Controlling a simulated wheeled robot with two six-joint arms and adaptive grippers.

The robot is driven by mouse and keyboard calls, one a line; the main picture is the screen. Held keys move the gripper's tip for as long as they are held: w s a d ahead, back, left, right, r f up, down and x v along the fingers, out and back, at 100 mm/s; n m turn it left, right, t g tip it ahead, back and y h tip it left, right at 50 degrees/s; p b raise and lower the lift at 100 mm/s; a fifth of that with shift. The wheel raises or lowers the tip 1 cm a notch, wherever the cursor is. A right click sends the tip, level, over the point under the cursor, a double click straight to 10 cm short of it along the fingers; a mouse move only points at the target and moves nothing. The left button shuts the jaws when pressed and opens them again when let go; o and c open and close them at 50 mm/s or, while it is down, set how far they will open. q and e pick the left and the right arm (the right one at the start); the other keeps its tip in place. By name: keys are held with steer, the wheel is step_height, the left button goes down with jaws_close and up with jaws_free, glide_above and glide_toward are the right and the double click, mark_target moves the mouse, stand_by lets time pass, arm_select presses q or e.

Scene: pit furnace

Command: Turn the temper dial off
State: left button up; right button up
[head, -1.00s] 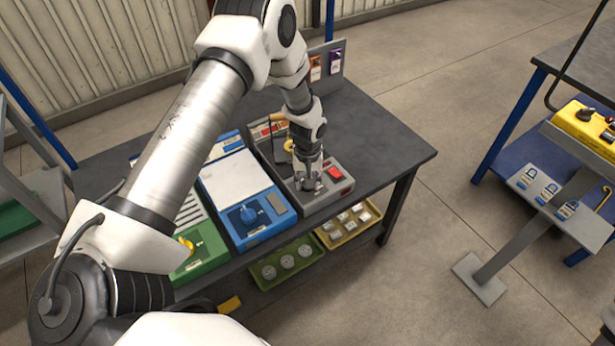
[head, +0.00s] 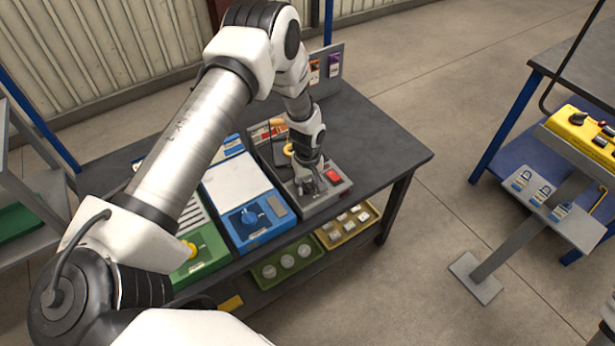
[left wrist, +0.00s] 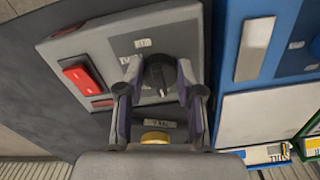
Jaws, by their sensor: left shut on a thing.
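A grey control box (head: 318,200) stands on the dark table, with a red rocker switch (head: 333,177) on its top. In the left wrist view, a black dial (left wrist: 159,72) sits on the box's face, and the red switch (left wrist: 82,77) is to its left. My left gripper (head: 311,187) is down at this dial; in the left wrist view its fingers (left wrist: 160,80) are on both sides of the dial and shut on it. The dial's label is too small to read, so I cannot tell which dial is the temper dial.
A blue box (head: 262,236) with a blue dial and a green box (head: 205,262) with a yellow knob stand left of the grey one. Trays of small parts (head: 290,273) sit below. A second table (head: 560,75) is at the right.

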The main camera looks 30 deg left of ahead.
mark_target(307, 184)
arm_select(q)
steer(key=o, duration=0.9)
steer(key=shift+o, duration=1.3)
steer(key=shift+w+a, duration=0.1)
steer(key=shift+f, duration=0.15)
step_height(307, 184, up, 12)
steer(key=shift+a, duration=0.1)
